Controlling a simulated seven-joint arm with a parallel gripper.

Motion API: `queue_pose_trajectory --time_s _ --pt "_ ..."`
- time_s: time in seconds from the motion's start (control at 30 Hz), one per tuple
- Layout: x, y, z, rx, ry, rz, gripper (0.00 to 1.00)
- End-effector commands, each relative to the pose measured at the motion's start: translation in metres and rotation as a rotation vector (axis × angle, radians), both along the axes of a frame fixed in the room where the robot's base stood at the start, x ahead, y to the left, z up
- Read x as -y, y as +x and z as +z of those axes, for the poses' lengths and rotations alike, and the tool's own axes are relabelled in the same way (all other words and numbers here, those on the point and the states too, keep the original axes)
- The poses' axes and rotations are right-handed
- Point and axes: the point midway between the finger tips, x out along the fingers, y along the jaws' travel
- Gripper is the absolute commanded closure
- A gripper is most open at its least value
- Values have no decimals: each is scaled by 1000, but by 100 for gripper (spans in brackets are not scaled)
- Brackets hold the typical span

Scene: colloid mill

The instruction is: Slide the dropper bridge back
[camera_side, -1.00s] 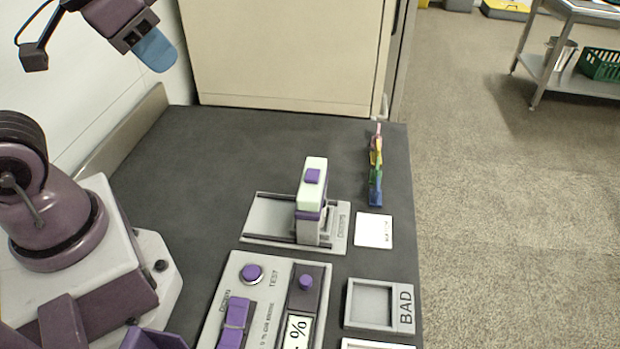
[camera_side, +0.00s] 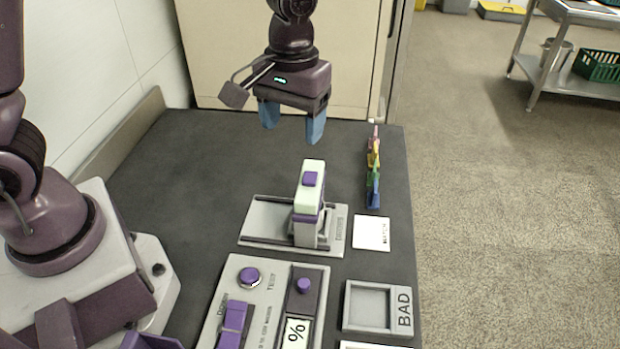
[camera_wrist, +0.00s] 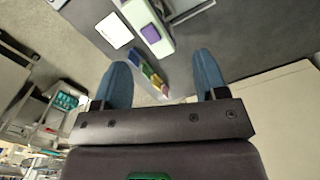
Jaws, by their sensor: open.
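The dropper bridge (camera_side: 309,203) is a pale green and grey upright block with a purple button on top. It stands on a grey railed base (camera_side: 267,222), towards the right end of the rails. My gripper (camera_side: 292,136) is open and empty, with blue fingers pointing down. It hangs above and behind the bridge, clear of it. In the wrist view the bridge (camera_wrist: 142,22) shows at the top, beyond the two spread fingertips (camera_wrist: 162,60). Part of the bridge is cut off by that view's edge.
A coloured strip (camera_side: 373,170) stands to the right of the base, near a white card (camera_side: 371,232). A control panel (camera_side: 262,300) with purple controls is in front. A BAD tray (camera_side: 370,306) lies at the front right. A beige cabinet (camera_side: 280,60) stands behind the table.

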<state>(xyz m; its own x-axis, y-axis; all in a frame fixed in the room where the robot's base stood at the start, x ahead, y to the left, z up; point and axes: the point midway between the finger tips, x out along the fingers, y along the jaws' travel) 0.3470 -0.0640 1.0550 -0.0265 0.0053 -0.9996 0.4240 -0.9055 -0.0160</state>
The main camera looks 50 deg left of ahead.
Motion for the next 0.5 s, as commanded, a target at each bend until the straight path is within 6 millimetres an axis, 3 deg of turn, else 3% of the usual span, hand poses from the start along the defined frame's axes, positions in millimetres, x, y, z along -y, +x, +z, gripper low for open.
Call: queue_pose_trajectory --time_s 0.07,0.17,0.37,0.5 --pt "5 16 -9 -6 4 113 34" --pt "7 27 -2 25 -2 235 34" --pt "7 28 -3 26 0 346 34" --pt "7 27 -19 23 2 350 34"
